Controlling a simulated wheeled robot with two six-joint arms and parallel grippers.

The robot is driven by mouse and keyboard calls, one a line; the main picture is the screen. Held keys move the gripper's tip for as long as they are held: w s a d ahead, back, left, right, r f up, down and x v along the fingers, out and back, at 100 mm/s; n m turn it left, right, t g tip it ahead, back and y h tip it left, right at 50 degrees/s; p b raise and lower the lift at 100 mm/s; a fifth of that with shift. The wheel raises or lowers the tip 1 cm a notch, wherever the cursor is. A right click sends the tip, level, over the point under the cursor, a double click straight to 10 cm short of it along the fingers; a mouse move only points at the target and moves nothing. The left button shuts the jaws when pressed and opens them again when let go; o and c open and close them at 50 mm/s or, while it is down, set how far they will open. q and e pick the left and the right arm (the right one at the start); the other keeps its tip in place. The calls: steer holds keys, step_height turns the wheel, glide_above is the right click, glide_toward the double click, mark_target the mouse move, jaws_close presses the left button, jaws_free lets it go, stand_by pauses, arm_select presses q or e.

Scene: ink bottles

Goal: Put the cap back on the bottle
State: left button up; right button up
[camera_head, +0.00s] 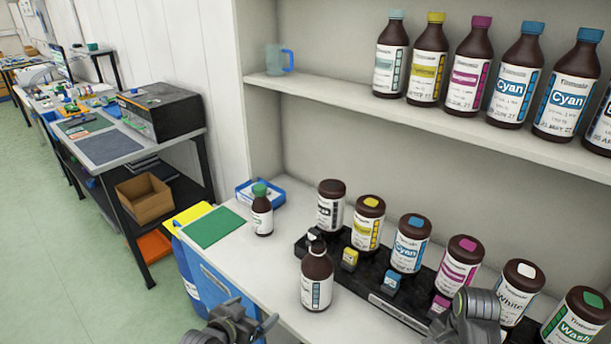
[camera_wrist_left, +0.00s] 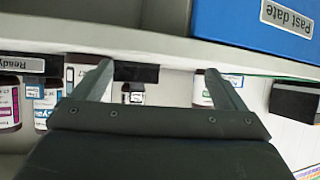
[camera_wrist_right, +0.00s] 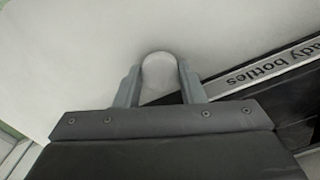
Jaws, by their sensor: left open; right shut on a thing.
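An open brown bottle (camera_head: 317,283) with a white label stands upright on the bench, its dark neck bare at the top. My right gripper (camera_wrist_right: 159,75) is shut on a round whitish thing (camera_wrist_right: 159,68), which looks like the cap, in the right wrist view. In the head view my right gripper (camera_head: 470,310) is at the lower right, right of the open bottle, and the held thing cannot be made out. My left gripper (camera_head: 248,318) is open and empty, low and left of the open bottle. Its open fingers (camera_wrist_left: 155,80) show in the left wrist view.
A black rack (camera_head: 378,297) with several capped bottles and small colored blocks runs behind and right of the open bottle. A shelf (camera_head: 440,122) with bottles is above.

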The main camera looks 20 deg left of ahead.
arm_select(q)
steer(key=s+a+f+n+g+y, duration=0.1)
steer(key=s+f+g, duration=0.1)
steer(key=s+f, duration=0.45)
steer(key=s+a+f+g, duration=0.15)
steer(key=s+f, duration=0.25)
steer(key=f, duration=0.6)
steer(key=s+a+f+n+g+y, duration=0.1)
steer(key=s+f+g, duration=0.1)
steer(key=s+f, duration=0.45)
steer(key=s+d+f+g, duration=0.1)
steer(key=s+f+g, duration=0.1)
steer(key=s+f, duration=0.5)
steer(key=s+d+f+g, duration=0.2)
steer(key=s+f, duration=0.5)
steer(key=s, duration=1)
steer(key=shift+s+d+g, duration=0.25)
steer(key=shift+g, duration=0.5)
steer(key=shift+s, duration=0.1)
